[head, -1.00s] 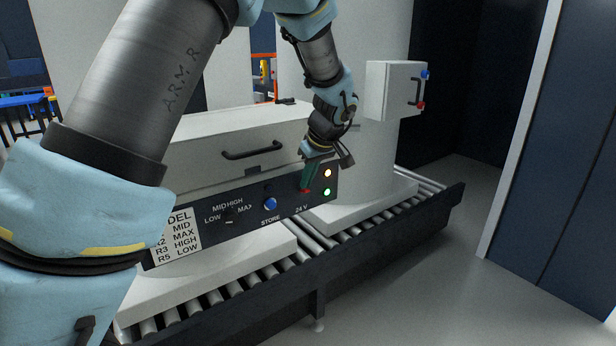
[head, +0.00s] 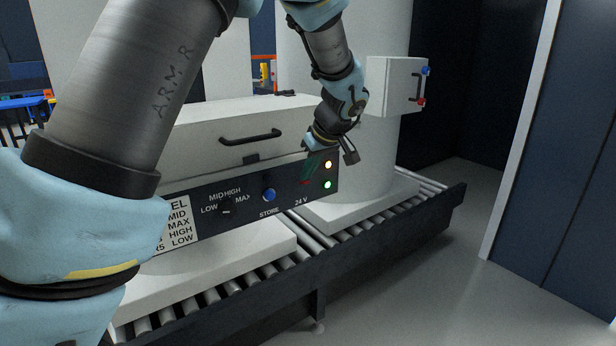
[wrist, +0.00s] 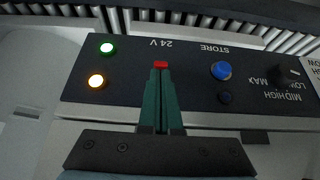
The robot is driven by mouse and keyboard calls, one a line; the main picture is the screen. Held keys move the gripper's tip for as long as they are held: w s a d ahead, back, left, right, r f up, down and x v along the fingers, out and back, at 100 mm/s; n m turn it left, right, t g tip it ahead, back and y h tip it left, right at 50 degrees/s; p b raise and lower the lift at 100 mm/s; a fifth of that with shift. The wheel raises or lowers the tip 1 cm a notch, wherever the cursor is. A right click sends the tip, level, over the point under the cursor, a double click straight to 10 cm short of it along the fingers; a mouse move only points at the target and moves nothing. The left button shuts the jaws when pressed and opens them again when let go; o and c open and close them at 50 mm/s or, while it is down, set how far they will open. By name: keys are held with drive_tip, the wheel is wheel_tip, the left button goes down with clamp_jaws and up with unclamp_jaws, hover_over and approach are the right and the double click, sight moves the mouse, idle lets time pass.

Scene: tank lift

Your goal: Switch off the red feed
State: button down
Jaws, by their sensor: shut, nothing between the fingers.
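A dark control panel (head: 288,190) runs along the front of a pale case. A small red switch (wrist: 160,64) sits by the "24 V" lettering on the panel. My gripper (head: 308,178) has dark green fingers, shut and empty, with their tips at the panel. In the wrist view my gripper (wrist: 160,72) points straight at the red switch, its tips overlapping the switch's edge; I cannot tell whether they touch it. An orange lamp (wrist: 96,80) and a green lamp (wrist: 107,48) are both lit next to it. The switch's position is unclear.
A blue button (head: 268,195) and a rotary knob (head: 226,207) are on the same panel. The handle (head: 250,137) juts from the case above. A roller conveyor (head: 350,255) runs underneath. A white box (head: 392,85) with blue and red buttons is behind right. Floor at right is clear.

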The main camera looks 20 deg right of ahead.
drive_tip(key=shift+s+f+b, duration=0.1)
drive_tip(key=shift+f+b, duration=0.2)
drive_tip(key=shift+b, duration=0.6)
drive_tip(key=t+b, duration=0.1)
drive_tip(key=b, duration=0.3)
drive_tip(key=f+t+b, duration=0.1)
drive_tip(key=b, duration=0.2)
drive_tip(key=shift+s+d+f+b, duration=0.15)
drive_tip(key=shift+s+f+b, duration=0.1)
drive_tip(key=shift+s+b, duration=0.15)
drive_tip(key=t+b, duration=0.1)
drive_tip(key=b, duration=0.3)
drive_tip(key=f+t+b, duration=0.1)
drive_tip(key=b, duration=0.4)
drive_tip(key=shift+s+t+y, duration=0.3)
drive_tip(key=shift+t+y, duration=0.1)
drive_tip(key=shift+w+r+p, duration=0.1)
drive_tip(key=shift+r+p, duration=0.6)
drive_tip(key=shift+r, duration=0.1)
drive_tip(key=shift+r, duration=0.65)
drive_tip(key=shift+r, duration=0.1)
